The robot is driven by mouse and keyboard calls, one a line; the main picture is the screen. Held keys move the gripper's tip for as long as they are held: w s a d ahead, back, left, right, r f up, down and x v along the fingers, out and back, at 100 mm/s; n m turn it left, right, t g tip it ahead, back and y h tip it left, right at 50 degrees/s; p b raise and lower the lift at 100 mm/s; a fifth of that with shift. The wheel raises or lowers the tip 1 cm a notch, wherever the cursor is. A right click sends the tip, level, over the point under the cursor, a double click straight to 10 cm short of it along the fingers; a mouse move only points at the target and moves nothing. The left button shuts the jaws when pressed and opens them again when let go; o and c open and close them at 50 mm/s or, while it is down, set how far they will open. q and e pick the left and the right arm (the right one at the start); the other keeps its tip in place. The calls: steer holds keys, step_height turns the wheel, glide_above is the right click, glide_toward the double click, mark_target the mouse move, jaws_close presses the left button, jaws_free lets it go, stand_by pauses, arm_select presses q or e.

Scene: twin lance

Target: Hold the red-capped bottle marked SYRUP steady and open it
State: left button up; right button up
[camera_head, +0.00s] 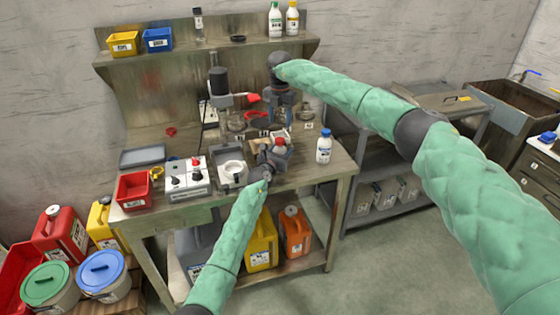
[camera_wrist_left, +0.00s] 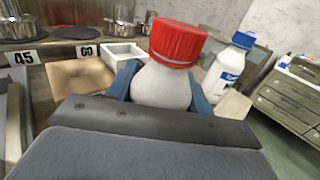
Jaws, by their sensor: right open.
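The red-capped bottle (camera_head: 280,142) is at the front middle of the workbench. In the left wrist view its red cap (camera_wrist_left: 178,42) is on, above a pale rounded body, and the bottle looks tilted in that tilted picture. No SYRUP marking can be read. My left gripper (camera_head: 274,154) is at the bottle from the front. Its blue fingers (camera_wrist_left: 163,90) press against both sides of the body, below the cap. My right gripper (camera_head: 280,104) points down, open and empty, above and behind the bottle, apart from the cap.
A blue-capped white bottle (camera_head: 324,146) stands right of the red-capped one. A switch box (camera_head: 187,178), a red bin (camera_head: 134,190) and a white dish (camera_head: 233,171) are to the left. A stand with a black top (camera_head: 219,82) rises behind. The bench's right front corner is clear.

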mark_target(280, 139)
arm_select(q)
jaws_close()
arm_select(e)
steer(key=m, duration=0.3)
steer(key=shift+a, duration=0.1)
steer(key=m, duration=0.4)
steer(key=shift+m, duration=0.3)
steer(key=m, duration=0.5)
steer(key=shift+m, duration=0.3)
arm_select(q)
steer(key=shift+f, duration=0.1)
arm_select(e)
steer(key=m, duration=0.4)
steer(key=shift+m, duration=0.3)
steer(key=shift+f, duration=4.05)
steer(key=c, duration=1)
